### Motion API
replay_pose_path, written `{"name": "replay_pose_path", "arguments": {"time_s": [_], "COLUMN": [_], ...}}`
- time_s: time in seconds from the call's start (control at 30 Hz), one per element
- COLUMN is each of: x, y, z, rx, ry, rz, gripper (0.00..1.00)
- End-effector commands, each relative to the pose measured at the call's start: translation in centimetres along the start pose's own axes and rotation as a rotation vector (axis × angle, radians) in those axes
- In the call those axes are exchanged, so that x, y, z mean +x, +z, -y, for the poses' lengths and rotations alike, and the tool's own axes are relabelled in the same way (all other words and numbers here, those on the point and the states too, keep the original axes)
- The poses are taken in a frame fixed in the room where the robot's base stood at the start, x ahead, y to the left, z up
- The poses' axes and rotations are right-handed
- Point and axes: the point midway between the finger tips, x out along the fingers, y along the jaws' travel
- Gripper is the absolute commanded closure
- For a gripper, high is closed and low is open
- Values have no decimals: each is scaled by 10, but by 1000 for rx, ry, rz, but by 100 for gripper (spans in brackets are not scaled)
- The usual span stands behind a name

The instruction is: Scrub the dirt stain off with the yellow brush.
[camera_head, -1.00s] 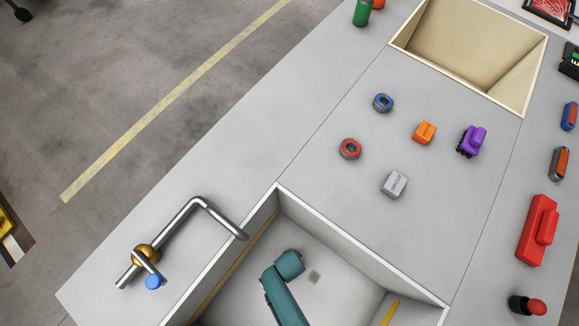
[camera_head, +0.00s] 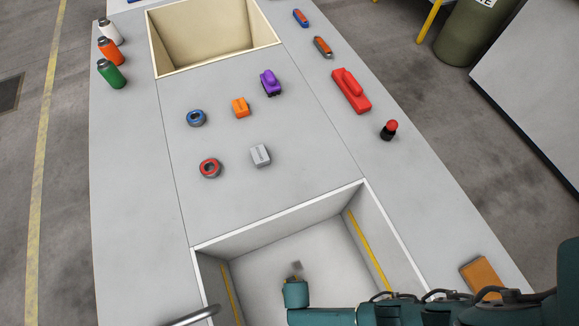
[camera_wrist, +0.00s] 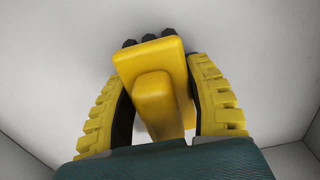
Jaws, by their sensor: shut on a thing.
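In the wrist view the yellow brush (camera_wrist: 150,62) sits between the two yellow ridged fingers of my gripper (camera_wrist: 160,75), which is shut on it. Dark bristle tufts show at the brush's far edge against a pale surface. In the head view my arm reaches into the white sink (camera_head: 279,215), and its teal end hides the fingers and brush. A small grey dirt stain (camera_head: 296,265) shows on the sink floor, just beyond my arm's end. I cannot tell whether the bristles touch the floor.
The sink walls surround my arm's end. A metal faucet (camera_head: 190,318) is at the near left rim. A grey block (camera_head: 260,156), a red ring (camera_head: 210,168) and a red-topped button (camera_head: 389,130) stand beyond the sink. An orange-brown block (camera_head: 482,277) lies to its right.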

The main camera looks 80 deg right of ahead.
Motion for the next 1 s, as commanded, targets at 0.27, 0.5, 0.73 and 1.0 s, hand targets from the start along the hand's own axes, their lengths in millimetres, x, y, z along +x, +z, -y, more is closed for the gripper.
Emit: {"name": "replay_pose_path", "arguments": {"time_s": [0.27, 0.5, 0.73, 1.0], "x": [-25, -47, -66, -68], "y": [-1, -2, -2, -2], "z": [3, 3, 3, 3], "rx": [1, 2, 3, 4], "ry": [-2, -3, -3, -3], "rz": [-1, -1, -1, -1], "gripper": [86, 86, 86, 86]}}
